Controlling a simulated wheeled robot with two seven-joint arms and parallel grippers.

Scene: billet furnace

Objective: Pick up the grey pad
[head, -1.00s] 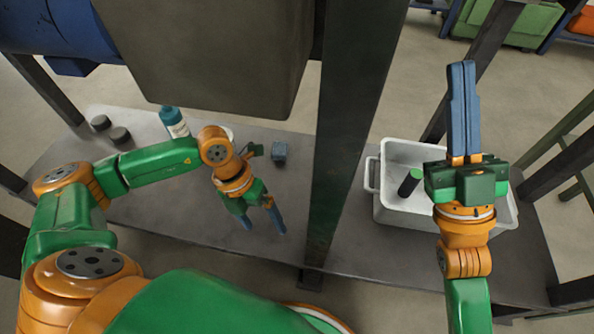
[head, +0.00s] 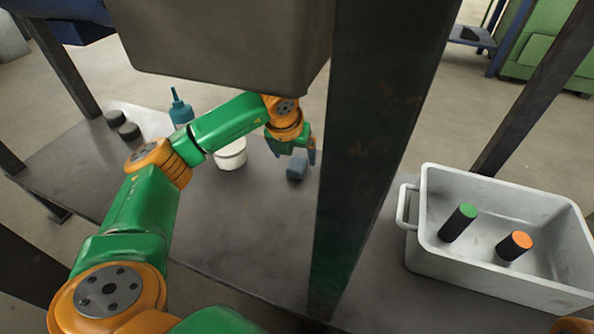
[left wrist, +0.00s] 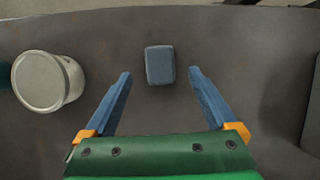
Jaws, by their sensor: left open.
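The grey pad (head: 297,170) is a small blue-grey block lying on the dark table, left of the dark post. It also shows in the left wrist view (left wrist: 160,65), just beyond the fingertips and roughly centred between them. My left gripper (head: 295,155) is open and empty, pointing down close to the pad. In the left wrist view its two blue fingers (left wrist: 160,76) are spread wider than the pad, with no visible contact. My right gripper is out of view.
A white tub (head: 230,155) and a teal bottle (head: 180,110) stand left of the pad. The dark post (head: 365,150) is at right. Beyond it, a grey crate (head: 480,283) holds a green-topped and an orange-topped cylinder.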

